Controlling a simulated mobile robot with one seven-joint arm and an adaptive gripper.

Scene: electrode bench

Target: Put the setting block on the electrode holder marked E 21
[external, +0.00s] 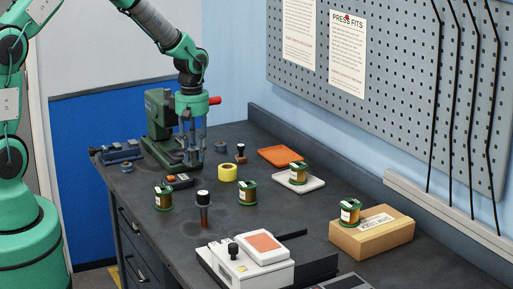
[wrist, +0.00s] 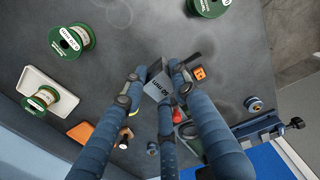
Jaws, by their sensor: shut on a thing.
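My gripper (external: 192,150) hangs low over the far left of the bench, in front of the green press. In the wrist view its dark blue fingers (wrist: 155,88) are shut on the setting block (wrist: 158,84), a small grey block with dark lettering on its face. In the external view the block cannot be picked out among the fingers. A low dark unit with an orange part (external: 179,181) lies just below the gripper; its orange part (wrist: 198,73) shows beside a fingertip in the wrist view. No E 21 mark is readable, so I cannot tell which thing is that electrode holder.
Green-flanged spools stand at the front (external: 163,196), the middle (external: 247,193), on a white tray (external: 313,184) and on a cardboard box (external: 372,236). The green press (external: 158,115) stands close behind.

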